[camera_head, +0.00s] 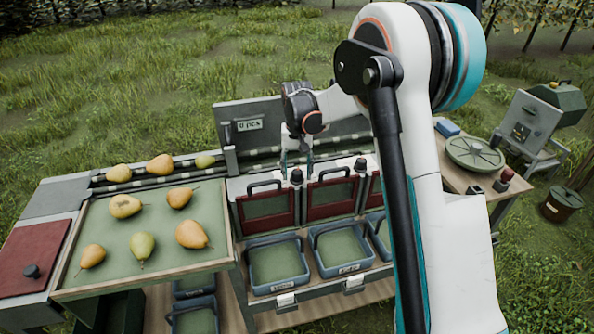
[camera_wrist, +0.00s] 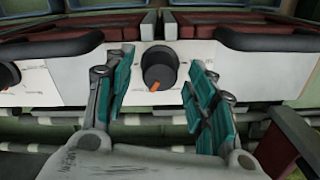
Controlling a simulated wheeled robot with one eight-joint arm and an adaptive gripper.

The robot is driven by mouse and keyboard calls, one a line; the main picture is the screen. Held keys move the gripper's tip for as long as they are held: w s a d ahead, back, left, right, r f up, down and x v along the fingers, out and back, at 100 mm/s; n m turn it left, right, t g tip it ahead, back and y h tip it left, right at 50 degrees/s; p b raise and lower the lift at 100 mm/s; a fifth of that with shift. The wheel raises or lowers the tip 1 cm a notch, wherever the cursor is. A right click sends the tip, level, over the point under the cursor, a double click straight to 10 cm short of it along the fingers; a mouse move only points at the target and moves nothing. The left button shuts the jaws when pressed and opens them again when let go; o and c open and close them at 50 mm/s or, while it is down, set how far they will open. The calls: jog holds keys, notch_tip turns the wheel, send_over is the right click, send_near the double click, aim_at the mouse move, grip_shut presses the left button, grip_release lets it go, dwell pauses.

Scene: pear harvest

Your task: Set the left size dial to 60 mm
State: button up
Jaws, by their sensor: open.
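The left size dial is a black round knob (camera_head: 296,176) on the white panel behind the trays. In the wrist view the dial (camera_wrist: 158,66) shows an orange pointer mark near its lower edge. Its scale marks are too small to read. My gripper (camera_head: 297,160) is open above this dial. In the wrist view its teal-padded fingers (camera_wrist: 160,95) stand on either side of the dial, with a gap on both sides. A second dial (camera_head: 360,164) sits further right on the panel and shows at the left edge of the wrist view (camera_wrist: 8,75).
Red gates (camera_head: 266,207) with black handles flank the dials. Blue-rimmed trays (camera_head: 278,288) stand in front. A green sorting tray (camera_head: 75,240) with several pears lies at left.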

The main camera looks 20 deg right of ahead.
jog(key=c, duration=1.1)
jog(key=shift+o, duration=0.2)
jog(key=shift+n, duration=0.3)
jog(key=n+p, duration=0.1)
jog(key=n, duration=0.4)
jog(key=n+p, duration=0.1)
jog(key=n, duration=0.5)
